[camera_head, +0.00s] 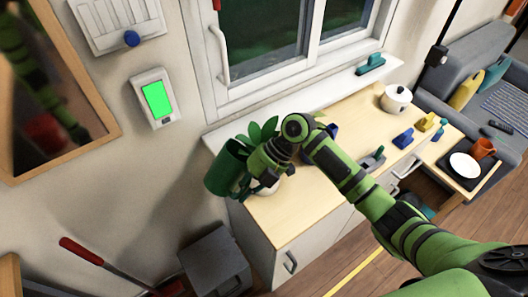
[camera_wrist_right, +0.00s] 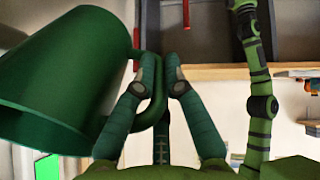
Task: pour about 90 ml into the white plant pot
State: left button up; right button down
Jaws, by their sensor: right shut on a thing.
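A dark green jug (camera_head: 226,170) hangs left of the cabinet's near left end in the head view; in the right wrist view the jug (camera_wrist_right: 65,80) fills the left side, tilted. My right gripper (camera_head: 263,163) is shut on its handle (camera_wrist_right: 158,95), which passes between the two fingers in the wrist view (camera_wrist_right: 162,75). The white plant pot (camera_head: 268,188) shows only as a small pale patch below the gripper, mostly hidden. Green leaves (camera_head: 262,132) rise behind the gripper. The jug is beside the pot. I cannot see any liquid. My left gripper is not in view.
The wooden cabinet top (camera_head: 310,205) has bare room in front. The window (camera_head: 280,50) is behind; a grey bin (camera_head: 215,262) stands below left.

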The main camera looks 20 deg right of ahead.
jog(key=shift+r, duration=0.1)
dwell(0.6)
jog(key=a+h+p, duration=0.1)
jog(key=f+m+h+p, duration=0.1)
jog(key=shift+s+a+t+h+p, duration=0.15)
jog(key=shift+a+t+h+p, duration=0.2)
jog(key=shift+t+h, duration=0.05)
jog(key=shift+s+a+f+m+t+h+p, duration=0.1)
jog(key=shift+a+f+m+t+h+p, duration=0.25)
jog(key=shift+h, duration=0.55)
jog(key=shift+w+a+f+m+t+h+p, duration=0.1)
jog(key=shift+a+f+m+h+p, duration=0.2)
jog(key=shift+f+m+h+p, duration=0.35)
jog(key=shift+s+a+f+m+t+h+p, duration=0.1)
jog(key=shift+a+f+m+t+h+p, duration=0.15)
jog(key=shift+f+h, duration=0.6)
jog(key=shift+r+h, duration=0.25)
jog(key=shift+h, duration=0.05)
